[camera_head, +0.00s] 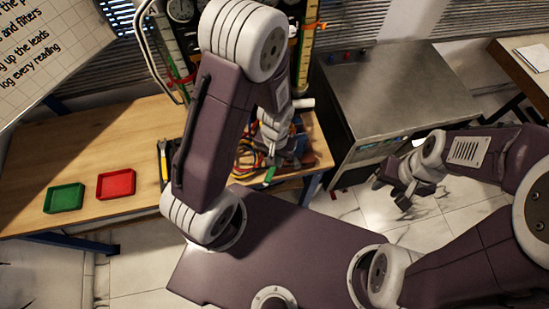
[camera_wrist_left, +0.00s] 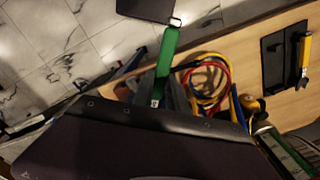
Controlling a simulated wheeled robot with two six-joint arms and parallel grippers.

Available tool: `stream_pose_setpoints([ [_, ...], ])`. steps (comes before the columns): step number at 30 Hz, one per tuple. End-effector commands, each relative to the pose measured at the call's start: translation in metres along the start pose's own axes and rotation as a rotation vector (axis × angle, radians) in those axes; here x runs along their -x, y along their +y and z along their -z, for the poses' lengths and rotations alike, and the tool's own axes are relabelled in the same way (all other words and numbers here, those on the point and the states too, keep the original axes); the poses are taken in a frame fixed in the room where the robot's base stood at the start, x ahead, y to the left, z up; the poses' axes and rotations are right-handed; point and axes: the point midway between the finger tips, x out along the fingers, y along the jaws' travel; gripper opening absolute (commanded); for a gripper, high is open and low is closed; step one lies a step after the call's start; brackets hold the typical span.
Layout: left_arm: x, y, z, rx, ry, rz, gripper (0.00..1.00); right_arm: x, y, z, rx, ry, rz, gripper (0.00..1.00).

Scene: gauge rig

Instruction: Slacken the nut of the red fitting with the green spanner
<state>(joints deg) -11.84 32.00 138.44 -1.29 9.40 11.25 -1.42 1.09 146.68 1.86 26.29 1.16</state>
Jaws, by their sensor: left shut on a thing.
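The green spanner (camera_wrist_left: 167,52) is in my left gripper (camera_wrist_left: 160,92), which is shut on it; its green handle sticks out past the fingers in the left wrist view. In the head view a short green piece of it (camera_head: 269,175) shows below the gripper, over the bench's front edge. My right gripper (camera_head: 404,190) is open and empty, over the floor at right.
A green tray (camera_head: 65,197) and a red tray (camera_head: 116,184) sit on the wooden bench (camera_head: 90,140) at left. A yellow-handled tool (camera_wrist_left: 303,55) lies on a dark holder. Coloured leads (camera_wrist_left: 207,82) are bundled on the bench. A metal cabinet (camera_head: 395,85) stands at right.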

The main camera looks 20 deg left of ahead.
Motion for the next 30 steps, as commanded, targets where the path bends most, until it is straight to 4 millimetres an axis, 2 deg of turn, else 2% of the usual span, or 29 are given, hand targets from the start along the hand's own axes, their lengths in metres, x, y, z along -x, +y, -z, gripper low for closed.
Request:
stream_pose_setpoints([
  [15, 0.000, 0.000, 0.017, 0.000, 0.000, 0.000, 0.00, 0.004, 0.000, 0.000, 0.000, 0.000, 0.000, 0.36],
  [30, -0.001, -0.002, 0.018, 0.001, 0.000, 0.000, 0.00, 0.004, 0.000, 0.000, 0.000, 0.000, 0.000, 0.36],
])
